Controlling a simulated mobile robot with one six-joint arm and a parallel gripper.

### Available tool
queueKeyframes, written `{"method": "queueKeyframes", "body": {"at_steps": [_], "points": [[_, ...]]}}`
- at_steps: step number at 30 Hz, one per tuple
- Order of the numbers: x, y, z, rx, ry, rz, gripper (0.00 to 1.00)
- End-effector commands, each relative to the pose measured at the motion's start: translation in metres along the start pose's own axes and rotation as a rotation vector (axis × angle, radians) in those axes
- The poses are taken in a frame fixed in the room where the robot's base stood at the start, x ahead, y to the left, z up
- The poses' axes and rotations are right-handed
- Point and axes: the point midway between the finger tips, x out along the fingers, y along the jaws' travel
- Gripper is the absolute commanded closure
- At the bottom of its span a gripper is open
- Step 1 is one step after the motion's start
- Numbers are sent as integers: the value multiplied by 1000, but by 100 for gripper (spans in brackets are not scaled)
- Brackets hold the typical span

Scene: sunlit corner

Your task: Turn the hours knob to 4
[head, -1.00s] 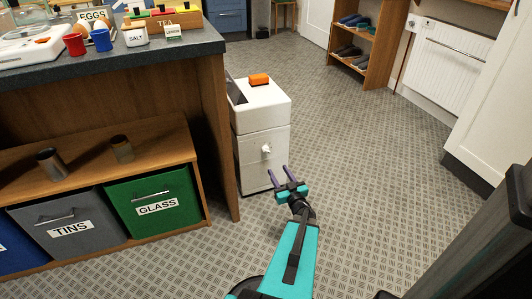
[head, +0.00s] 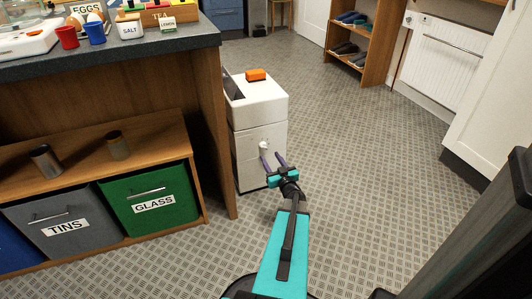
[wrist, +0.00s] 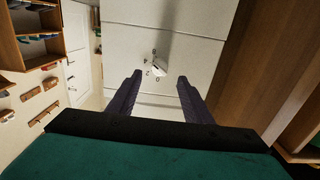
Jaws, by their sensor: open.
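A white knob (head: 264,146) sticks out from the front of a white cabinet-like unit (head: 248,165) beside the counter. In the wrist view the knob (wrist: 160,68) has a slanted grip bar with small dark marks around it. In the wrist view the knob appears just beyond the gap between the fingertips (wrist: 160,76), roughly centred, with nothing between the fingers.
An orange block (head: 256,75) sits on top of the unit. The counter (head: 110,57) stands to the left, with a green glass bin (head: 150,201) and a grey tins bin (head: 62,218) below. The patterned floor (head: 350,150) on the right is clear.

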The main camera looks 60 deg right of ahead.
Motion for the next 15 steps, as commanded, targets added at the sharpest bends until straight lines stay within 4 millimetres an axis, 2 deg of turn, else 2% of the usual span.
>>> {"method": "queueKeyframes", "body": {"at_steps": [3, 9, 15], "points": [[20, 1, 3, 0, 2, -1, 54], [46, 1, 2, -1, 2, 0, 54], [65, 1, 2, 1, 0, 1, 54]]}}
